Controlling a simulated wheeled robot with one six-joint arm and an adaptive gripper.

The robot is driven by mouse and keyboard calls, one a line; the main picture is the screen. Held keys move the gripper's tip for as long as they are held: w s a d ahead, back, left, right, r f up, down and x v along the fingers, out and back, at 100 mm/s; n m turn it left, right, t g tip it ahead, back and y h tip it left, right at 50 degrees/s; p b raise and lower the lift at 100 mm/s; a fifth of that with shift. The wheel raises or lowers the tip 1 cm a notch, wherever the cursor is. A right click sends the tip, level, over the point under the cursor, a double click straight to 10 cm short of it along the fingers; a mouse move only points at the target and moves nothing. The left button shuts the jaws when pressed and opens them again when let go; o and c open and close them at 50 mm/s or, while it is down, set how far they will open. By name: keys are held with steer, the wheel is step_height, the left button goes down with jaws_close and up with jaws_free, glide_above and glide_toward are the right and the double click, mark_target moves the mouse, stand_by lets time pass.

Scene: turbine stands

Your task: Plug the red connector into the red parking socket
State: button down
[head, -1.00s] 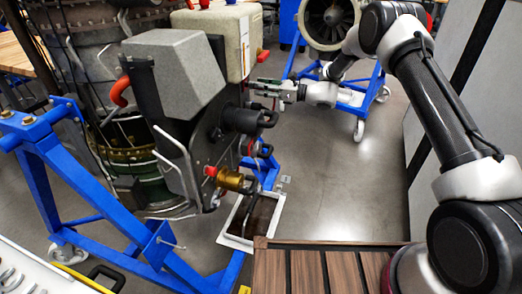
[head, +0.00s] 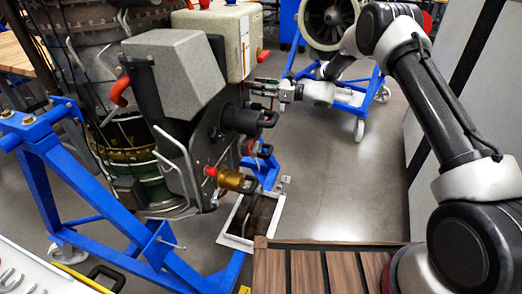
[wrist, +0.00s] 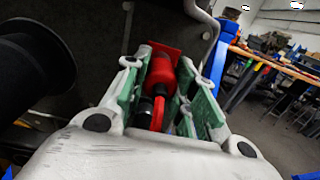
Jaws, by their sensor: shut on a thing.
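My gripper (head: 262,88) reaches from the right to the side panel of the grey-hooded unit (head: 180,75). In the wrist view its green-padded fingers (wrist: 163,85) are shut on the red connector (wrist: 160,73), which has a red handle loop and a black rear part. The connector's far end meets a red square plate (wrist: 172,52) on the dark panel, which looks like the red parking socket. The connector hides most of that plate, so I cannot tell how deep it sits. In the head view the fingers and unit mostly hide the connector.
A black round connector (head: 241,119) juts from the panel below my gripper; a large black cylinder (wrist: 30,65) fills the wrist view's left. A brass fitting (head: 232,180) sits lower. A blue stand (head: 75,180) is at left. Open floor (head: 335,190) lies to the right.

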steer(key=c, duration=1.1)
jaws_free()
steer(key=shift+o, duration=0.3)
steer(key=shift+o, duration=0.6)
steer(key=v, duration=0.7)
